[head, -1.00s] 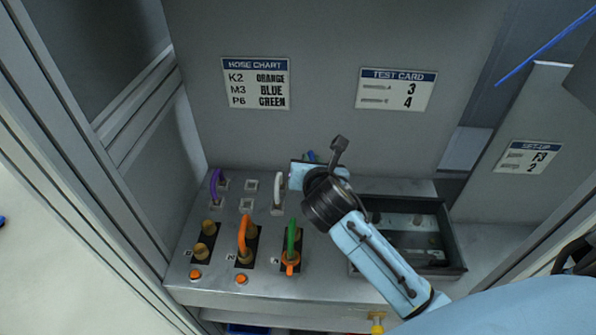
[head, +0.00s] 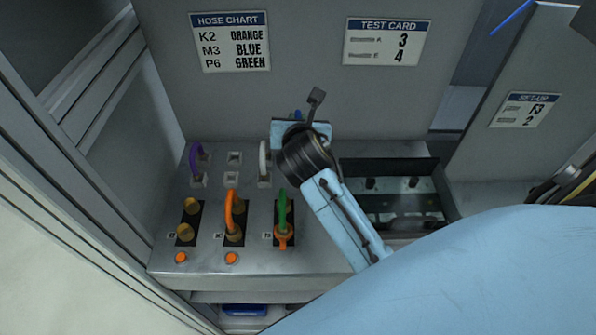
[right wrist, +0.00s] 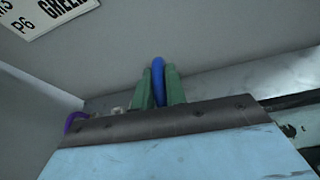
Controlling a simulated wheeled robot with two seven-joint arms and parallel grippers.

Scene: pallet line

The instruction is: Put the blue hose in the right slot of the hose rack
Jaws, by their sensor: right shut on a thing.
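My right gripper (right wrist: 160,88) is shut on the blue hose (right wrist: 158,78), which stands between its two green fingers in the right wrist view. In the head view only a small piece of the blue hose (head: 298,114) shows behind the gripper's pale blue body; its ends are hidden. The gripper is over the back of the grey bench, just right of a white hose (head: 264,160). The hose rack's places run along the back: a purple hose (head: 195,160) at left, an empty pair of sockets (head: 233,158), then the white hose. Anything behind the gripper is hidden. My left gripper is out of view.
In front are brass fittings (head: 186,232), an orange hose (head: 230,210) and a green hose (head: 282,210). A dark open tray (head: 436,185) lies to the right. A grey panel with a hose chart (head: 230,42) and test card (head: 387,42) rises behind.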

